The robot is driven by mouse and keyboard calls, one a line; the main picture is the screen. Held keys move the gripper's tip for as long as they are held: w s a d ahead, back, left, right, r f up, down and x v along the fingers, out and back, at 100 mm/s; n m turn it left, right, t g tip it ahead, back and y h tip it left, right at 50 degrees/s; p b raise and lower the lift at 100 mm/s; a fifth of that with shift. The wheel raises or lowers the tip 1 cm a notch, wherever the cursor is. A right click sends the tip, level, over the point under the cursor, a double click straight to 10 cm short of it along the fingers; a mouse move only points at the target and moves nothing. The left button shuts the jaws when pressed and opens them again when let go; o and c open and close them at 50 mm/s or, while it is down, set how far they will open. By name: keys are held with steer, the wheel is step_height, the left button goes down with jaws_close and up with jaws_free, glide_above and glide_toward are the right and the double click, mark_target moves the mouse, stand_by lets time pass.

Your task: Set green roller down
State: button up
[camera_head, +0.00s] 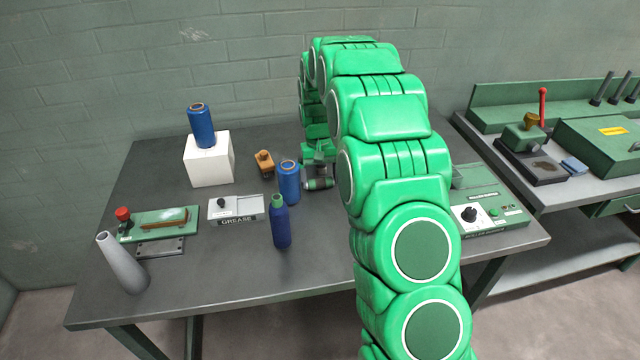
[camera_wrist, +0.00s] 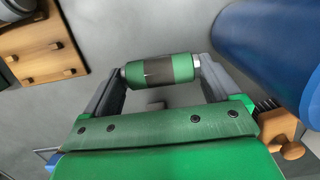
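The green roller (camera_wrist: 160,71) has a dark band around its middle and pale metal ends. In the wrist view it lies crosswise between the two fingertips of my gripper (camera_wrist: 159,76), which press on its ends. In the head view the roller (camera_head: 319,184) shows beside the blue spools, below my gripper (camera_head: 318,165), near the grey table top (camera_head: 340,235). I cannot tell if it touches the table. My arm hides part of the table to the right.
A blue spool (camera_head: 289,182) stands close left of the roller; a blue bottle (camera_head: 280,225) stands nearer. Further left are a white cube (camera_head: 208,162) bearing another spool, a grease box (camera_head: 235,209) and a grey cone (camera_head: 121,264).

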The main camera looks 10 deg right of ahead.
mark_target(321, 181)
steer(key=shift+c, duration=0.8)
steer(key=shift+r, duration=0.1)
steer(key=shift+r, duration=0.25)
steer(key=r, duration=0.2)
steer(key=shift+s+r, duration=0.2)
steer(key=shift+r, duration=0.15)
steer(key=s+r, duration=0.9)
steer(key=s, duration=0.4)
steer(key=shift+s+r, duration=0.3)
steer(key=shift+a, duration=0.1)
